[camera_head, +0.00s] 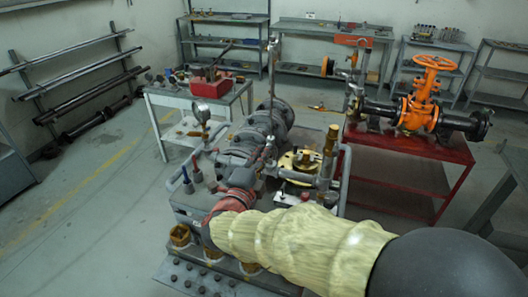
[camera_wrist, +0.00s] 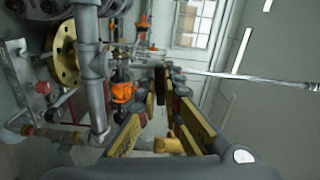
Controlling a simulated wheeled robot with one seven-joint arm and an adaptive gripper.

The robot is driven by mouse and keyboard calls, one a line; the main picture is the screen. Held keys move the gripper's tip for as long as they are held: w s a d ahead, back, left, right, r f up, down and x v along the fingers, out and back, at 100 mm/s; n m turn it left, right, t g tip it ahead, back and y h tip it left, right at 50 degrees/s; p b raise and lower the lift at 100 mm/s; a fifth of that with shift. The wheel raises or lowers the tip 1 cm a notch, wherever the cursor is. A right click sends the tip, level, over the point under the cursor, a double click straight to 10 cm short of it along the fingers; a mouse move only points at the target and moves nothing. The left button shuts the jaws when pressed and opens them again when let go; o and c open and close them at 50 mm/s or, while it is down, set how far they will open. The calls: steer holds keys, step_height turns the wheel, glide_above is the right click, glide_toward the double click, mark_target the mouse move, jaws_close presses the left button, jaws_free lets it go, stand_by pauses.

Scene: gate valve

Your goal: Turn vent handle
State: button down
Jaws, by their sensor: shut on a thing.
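The pump assembly (camera_head: 262,140) stands in the middle of the head view, with a brass-yellow round flange (camera_head: 300,165) and grey pipes on it. My gripper reaches its near side; in the head view its fingers are mostly hidden behind my pale yellow sleeve. In the wrist view my gripper (camera_wrist: 166,84) has its two yellow fingers converging on a small dark piece between the tips, which appears to be the vent handle. Its shape and angle are hard to make out. The yellow flange (camera_wrist: 65,55) and a thick grey pipe (camera_wrist: 92,75) are left of the fingers.
A thin metal rod (camera_head: 272,75) rises from the pump and crosses close to the fingertips in the wrist view (camera_wrist: 235,75). An orange gate valve (camera_head: 418,105) sits on a red table (camera_head: 405,150) at right. A pressure gauge (camera_head: 202,112) stands left.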

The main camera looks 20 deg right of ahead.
steer(key=n+p, duration=0.4)
steer(key=shift+r, duration=0.1)
steer(key=n+p, duration=0.3)
steer(key=n, duration=0.1)
steer(key=shift+p, duration=0.4)
steer(key=n+p, duration=0.4)
steer(key=shift+n+p, duration=1.2)
steer(key=shift+n, duration=0.3)
steer(key=shift+f, duration=0.2)
steer(key=c, duration=1.9)
jaws_free()
